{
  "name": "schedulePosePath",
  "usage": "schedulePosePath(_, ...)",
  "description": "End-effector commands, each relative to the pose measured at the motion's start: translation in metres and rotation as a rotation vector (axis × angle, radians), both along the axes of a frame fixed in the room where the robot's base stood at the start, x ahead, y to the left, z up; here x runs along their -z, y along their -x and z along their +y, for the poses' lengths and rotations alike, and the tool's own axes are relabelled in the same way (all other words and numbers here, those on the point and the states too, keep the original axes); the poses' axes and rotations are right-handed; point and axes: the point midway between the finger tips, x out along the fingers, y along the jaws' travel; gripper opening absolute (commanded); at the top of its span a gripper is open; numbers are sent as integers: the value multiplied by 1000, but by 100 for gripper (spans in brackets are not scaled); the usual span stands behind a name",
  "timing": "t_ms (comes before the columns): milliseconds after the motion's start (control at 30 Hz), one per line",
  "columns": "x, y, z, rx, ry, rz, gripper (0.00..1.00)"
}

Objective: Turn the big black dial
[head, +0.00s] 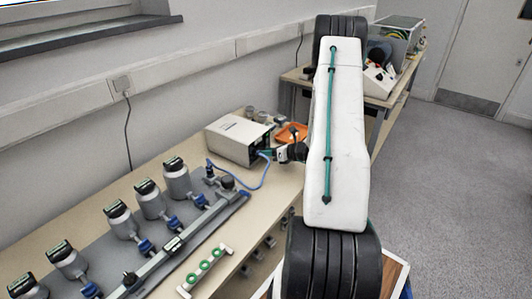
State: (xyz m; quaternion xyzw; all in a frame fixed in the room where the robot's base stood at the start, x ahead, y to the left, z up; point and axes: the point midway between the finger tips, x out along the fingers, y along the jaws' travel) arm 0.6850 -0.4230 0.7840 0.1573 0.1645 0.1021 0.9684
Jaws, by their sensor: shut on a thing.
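A beige instrument box (236,140) stands on the bench in the middle of the head view. My gripper (267,154) reaches in from the right and is at the box's front face. It is shut on what appears to be the big black dial there. The dial is small in the picture and mostly hidden by the gripper, so I cannot tell its angle. My white arm link covers the area to the right.
A blue cable (240,188) loops from the box to the grey rig (172,243) with several metal cylinders. A white bar with green rings (205,268) lies in front. An orange tray (291,132) sits behind my gripper. Grey floor at right is open.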

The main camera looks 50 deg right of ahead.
Motion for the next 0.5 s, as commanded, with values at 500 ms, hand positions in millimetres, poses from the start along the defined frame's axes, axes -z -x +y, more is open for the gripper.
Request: schedulePosePath(500,2,-1,-3,1,-351,36,11)
